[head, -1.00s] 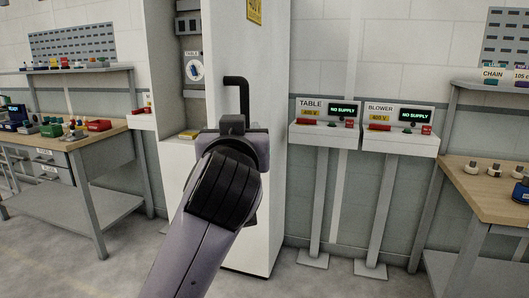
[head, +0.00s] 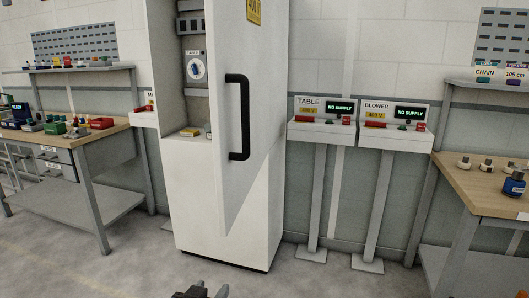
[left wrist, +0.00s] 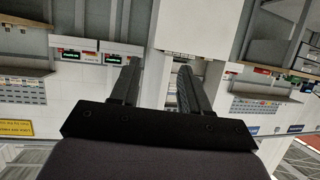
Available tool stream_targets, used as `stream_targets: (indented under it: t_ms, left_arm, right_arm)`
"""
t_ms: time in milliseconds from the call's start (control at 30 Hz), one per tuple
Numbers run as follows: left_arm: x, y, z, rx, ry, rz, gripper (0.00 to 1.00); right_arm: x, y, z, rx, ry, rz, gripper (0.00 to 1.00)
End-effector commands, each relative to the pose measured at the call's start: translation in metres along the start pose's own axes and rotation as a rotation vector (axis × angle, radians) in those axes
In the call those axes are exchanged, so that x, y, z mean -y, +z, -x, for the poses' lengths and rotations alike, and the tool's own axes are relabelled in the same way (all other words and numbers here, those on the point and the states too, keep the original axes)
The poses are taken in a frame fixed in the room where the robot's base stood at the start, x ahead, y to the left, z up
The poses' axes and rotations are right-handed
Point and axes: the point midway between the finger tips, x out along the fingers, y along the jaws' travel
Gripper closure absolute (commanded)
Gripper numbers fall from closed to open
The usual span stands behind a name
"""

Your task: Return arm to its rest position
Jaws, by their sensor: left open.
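My left gripper (head: 207,292) shows only as a small dark tip at the bottom edge of the head view. In the left wrist view my left gripper (left wrist: 156,78) has its two dark fingers apart with nothing between them. That view is upside down. The white cabinet (head: 218,235) stands ahead with its door (head: 260,80) swung open. The door's black handle (head: 239,118) is free, well clear of my gripper. My right gripper is in neither view.
A workbench (head: 95,138) with small parts stands at left, another bench (head: 492,190) at right. The TABLE panel (head: 322,127) and BLOWER panel (head: 396,135) stand right of the cabinet; both read NO SUPPLY. The grey floor (head: 130,262) in front is clear.

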Motion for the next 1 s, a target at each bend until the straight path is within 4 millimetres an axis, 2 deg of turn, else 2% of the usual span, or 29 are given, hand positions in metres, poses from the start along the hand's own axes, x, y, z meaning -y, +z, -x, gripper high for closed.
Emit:
stream_targets:
  t_ms: [33,200,400,500,600,700,1000]
  left_arm:
    - [0.005,0.031,0.005,0.034,0.006,0.000,0.54]
    - [0.019,0.116,0.033,0.111,0.031,0.001,0.54]
    - [0.036,0.202,0.083,0.192,0.046,-0.003,0.54]
    - [0.043,0.234,0.109,0.222,0.050,-0.006,0.54]
    - [0.048,0.255,0.130,0.243,0.051,-0.009,0.54]
    - [0.052,0.266,0.142,0.254,0.051,-0.012,0.54]
    - [0.053,0.271,0.148,0.258,0.051,-0.012,0.54]
  right_arm:
    - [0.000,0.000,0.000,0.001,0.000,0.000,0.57]
    - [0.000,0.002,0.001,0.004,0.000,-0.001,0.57]
    - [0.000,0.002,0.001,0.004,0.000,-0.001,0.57]
    - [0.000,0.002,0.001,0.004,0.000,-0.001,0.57]
    - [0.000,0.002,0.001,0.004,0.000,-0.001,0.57]
    - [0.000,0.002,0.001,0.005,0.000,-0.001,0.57]
    - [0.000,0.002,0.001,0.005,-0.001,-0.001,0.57]
